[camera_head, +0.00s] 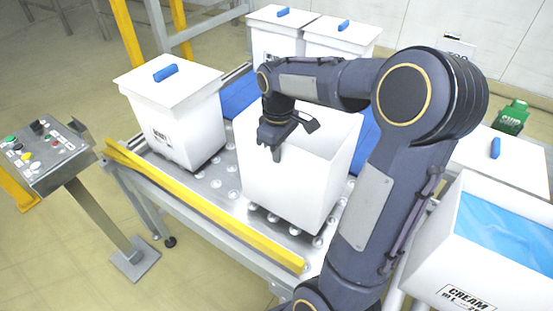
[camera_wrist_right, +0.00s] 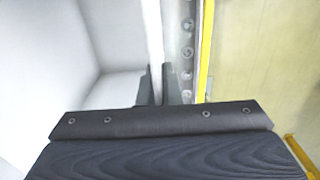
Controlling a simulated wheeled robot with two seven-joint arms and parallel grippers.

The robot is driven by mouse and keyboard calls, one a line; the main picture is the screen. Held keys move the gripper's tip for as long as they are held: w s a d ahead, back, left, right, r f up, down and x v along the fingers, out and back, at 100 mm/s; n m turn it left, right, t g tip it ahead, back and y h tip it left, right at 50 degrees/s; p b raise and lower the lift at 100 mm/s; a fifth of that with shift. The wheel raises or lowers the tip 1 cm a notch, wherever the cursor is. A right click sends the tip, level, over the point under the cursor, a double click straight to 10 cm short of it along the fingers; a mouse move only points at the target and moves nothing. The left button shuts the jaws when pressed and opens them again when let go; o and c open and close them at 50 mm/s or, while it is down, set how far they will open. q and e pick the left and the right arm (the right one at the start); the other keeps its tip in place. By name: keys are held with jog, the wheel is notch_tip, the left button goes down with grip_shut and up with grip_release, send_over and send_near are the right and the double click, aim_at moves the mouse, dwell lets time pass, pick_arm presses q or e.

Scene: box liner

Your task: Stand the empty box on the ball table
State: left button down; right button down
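The empty box (camera_head: 290,185) is white, open at the top and upright over the ball table (camera_head: 218,182), with metal balls showing along its lower edge. I cannot tell whether a small gap is left under it. My right gripper (camera_head: 277,150) is at the box's near-left wall, pointing down. In the right wrist view, the gripper's fingers (camera_wrist_right: 158,88) are close on both sides of the box's wall (camera_wrist_right: 154,40), and the bare inside of the box shows at left. My left gripper is not in view.
A lidded white box (camera_head: 180,125) stands on the table at left. A yellow rail (camera_head: 205,208) runs along the near edge. More lidded boxes (camera_head: 315,38) stand behind. A box with blue liner (camera_head: 510,235) is at right; a control panel (camera_head: 42,152) is at left.

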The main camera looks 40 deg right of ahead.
jog(key=shift+w+f, duration=0.2)
jog(key=shift+f, duration=0.8)
jog(key=shift+w+f, duration=0.2)
jog(key=shift+f, duration=0.75)
jog(key=shift+f, duration=0.15)
jog(key=c, duration=1.6)
grip_release()
